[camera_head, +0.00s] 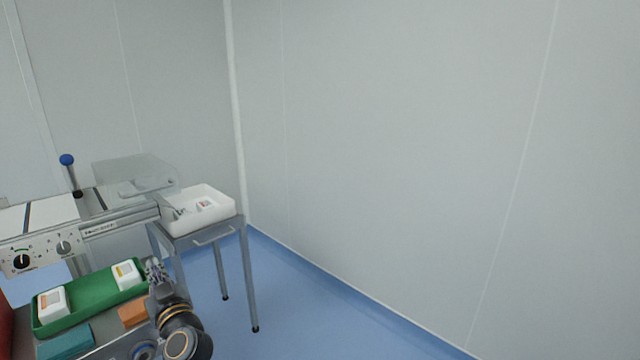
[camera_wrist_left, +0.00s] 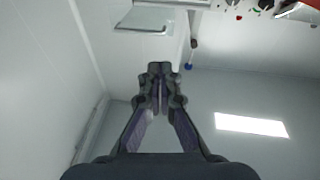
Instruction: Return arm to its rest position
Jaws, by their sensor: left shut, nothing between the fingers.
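My left gripper (camera_head: 155,268) shows at the lower left of the head view, at the end of my dark arm, pointing up and away from the base. It is beside the right end of a green tray (camera_head: 92,300). In the left wrist view the gripper's fingertips (camera_wrist_left: 160,75) meet and hold nothing. My right gripper is in neither view.
The green tray holds two white boxes (camera_head: 52,304). An orange block (camera_head: 132,313) and a teal block (camera_head: 64,342) lie near it. A machine (camera_head: 118,222) with a blue-knobbed lever and a white bin (camera_head: 222,208) stand behind. Blue floor to the right is clear.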

